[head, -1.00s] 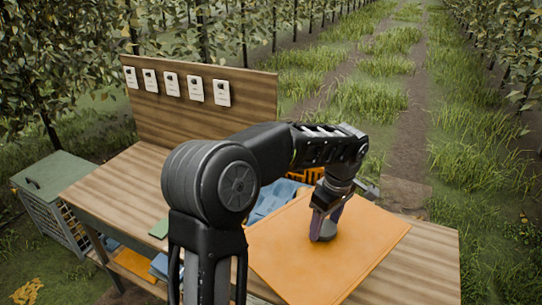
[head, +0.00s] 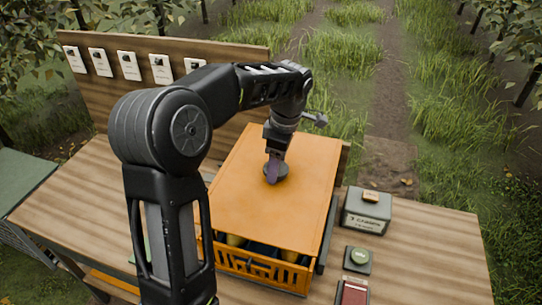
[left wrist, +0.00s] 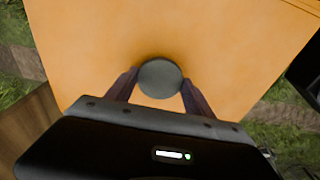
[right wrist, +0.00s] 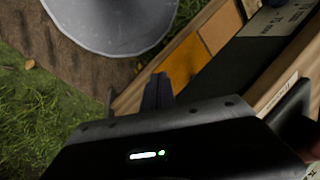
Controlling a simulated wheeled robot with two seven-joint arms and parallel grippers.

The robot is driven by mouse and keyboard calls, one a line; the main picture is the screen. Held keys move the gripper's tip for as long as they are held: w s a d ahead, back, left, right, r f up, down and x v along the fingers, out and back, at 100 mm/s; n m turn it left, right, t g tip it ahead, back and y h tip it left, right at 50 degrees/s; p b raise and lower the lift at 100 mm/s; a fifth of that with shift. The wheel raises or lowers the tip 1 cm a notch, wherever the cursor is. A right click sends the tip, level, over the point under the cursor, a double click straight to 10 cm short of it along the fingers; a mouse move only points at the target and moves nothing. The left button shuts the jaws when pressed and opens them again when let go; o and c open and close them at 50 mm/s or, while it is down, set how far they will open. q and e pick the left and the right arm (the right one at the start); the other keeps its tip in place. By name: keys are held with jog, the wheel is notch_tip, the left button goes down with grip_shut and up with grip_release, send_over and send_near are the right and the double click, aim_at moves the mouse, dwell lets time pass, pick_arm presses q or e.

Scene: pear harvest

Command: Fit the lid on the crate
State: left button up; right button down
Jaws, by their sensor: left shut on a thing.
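The lid (head: 272,205) is a flat orange panel with a round grey knob (left wrist: 160,79). My left gripper (head: 275,168) is shut on this knob, which sits between its two fingers in the left wrist view. The lid lies over the orange slatted crate (head: 262,274) on the bench. Whether the lid touches the rim at the back is hidden. My right gripper (right wrist: 158,92) has its fingers together, with nothing seen between them, away from the crate.
On the wooden bench (head: 430,250), right of the crate, stand a grey box (head: 367,210), a small dark stand with a green top (head: 358,258) and a red item (head: 353,292). A backboard with white cards (head: 129,66) stands behind. A round grey surface (right wrist: 110,20) shows in the right wrist view.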

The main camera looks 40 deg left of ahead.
pick_arm(q)
jog(key=shift+a+f, duration=0.1)
jog(key=shift+f, duration=0.05)
jog(key=shift+f+b, duration=2.1)
jog(key=shift+f, duration=0.7)
jog(key=shift+f+b, duration=0.5)
jog(key=shift+f, duration=0.05)
jog(key=o, duration=1.4)
